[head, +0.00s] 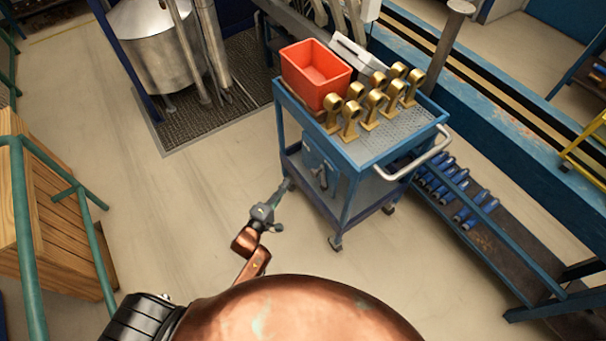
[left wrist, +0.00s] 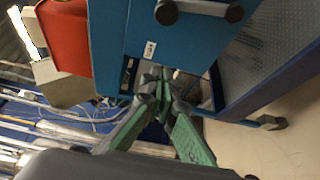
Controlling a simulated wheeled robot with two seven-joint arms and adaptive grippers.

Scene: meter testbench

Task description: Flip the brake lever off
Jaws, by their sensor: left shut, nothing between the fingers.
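A blue cart (head: 372,150) stands right of centre in the head view. My left gripper (head: 287,185) is at its near left lower side, close to the frame. In the left wrist view, the green-padded fingers of my left gripper (left wrist: 163,76) are shut and empty. Their tips overlap a dark opening at the edge of the blue cart panel (left wrist: 150,50). Whether the tips touch anything cannot be told. My right gripper is in neither view.
The cart carries a red bin (head: 316,70) and several brass parts (head: 350,118). A wooden crate (head: 60,235) and green rails (head: 20,210) stand at left. The floor between is clear.

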